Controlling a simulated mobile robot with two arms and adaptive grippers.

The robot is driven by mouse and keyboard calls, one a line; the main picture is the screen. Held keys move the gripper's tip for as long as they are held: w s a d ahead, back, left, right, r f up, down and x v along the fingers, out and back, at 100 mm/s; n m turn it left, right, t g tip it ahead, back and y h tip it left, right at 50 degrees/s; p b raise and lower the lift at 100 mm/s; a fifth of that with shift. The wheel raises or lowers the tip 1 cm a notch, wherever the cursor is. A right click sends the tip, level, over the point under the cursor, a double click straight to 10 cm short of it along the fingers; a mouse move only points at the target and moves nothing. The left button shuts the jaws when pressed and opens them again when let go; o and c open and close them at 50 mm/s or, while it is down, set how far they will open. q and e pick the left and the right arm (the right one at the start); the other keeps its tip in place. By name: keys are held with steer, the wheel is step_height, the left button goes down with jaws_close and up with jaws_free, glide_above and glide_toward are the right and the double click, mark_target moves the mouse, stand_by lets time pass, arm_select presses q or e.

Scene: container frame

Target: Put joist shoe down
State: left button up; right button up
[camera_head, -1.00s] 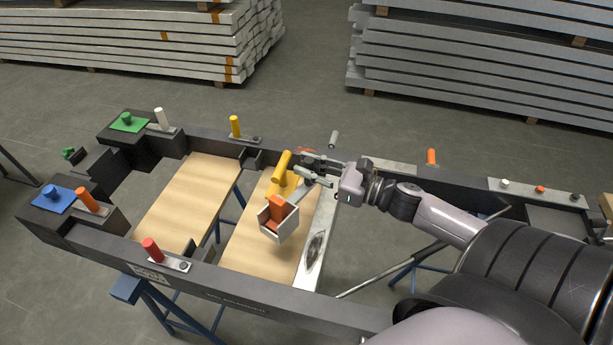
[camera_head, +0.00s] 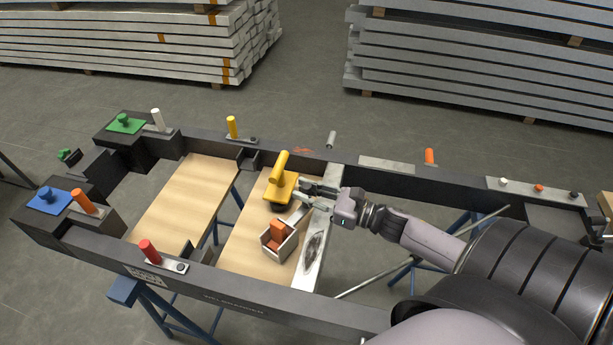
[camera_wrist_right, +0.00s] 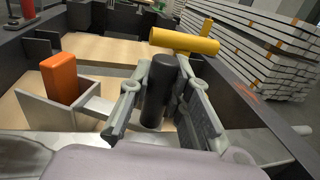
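The joist shoe (camera_head: 268,247) is a light grey open box with an orange block (camera_head: 278,231) in it and a grey strip running toward my right gripper. It is beside the pale crossbeam, over the wooden board; I cannot tell whether it touches. My right gripper (camera_head: 306,193) is above the crossbeam. In the right wrist view its fingers (camera_wrist_right: 166,72) close around a black upright grip (camera_wrist_right: 157,95), which seems to belong to the shoe; the shoe (camera_wrist_right: 48,112) shows at left. The grip's foot is hidden. My left gripper is not in view.
A yellow-handled plate (camera_head: 281,185) stands close beyond the shoe and also shows in the wrist view (camera_wrist_right: 184,41). The crossbeam (camera_head: 309,272) spans the dark frame (camera_head: 250,306). The left wooden board (camera_head: 183,208) is bare. Several handled parts stand along the frame.

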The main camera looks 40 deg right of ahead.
steer(key=o, duration=0.5)
steer(key=shift+c, duration=0.2)
steer(key=shift+s+r, duration=0.1)
steer(key=b+v, duration=0.1)
steer(key=v, duration=1.1)
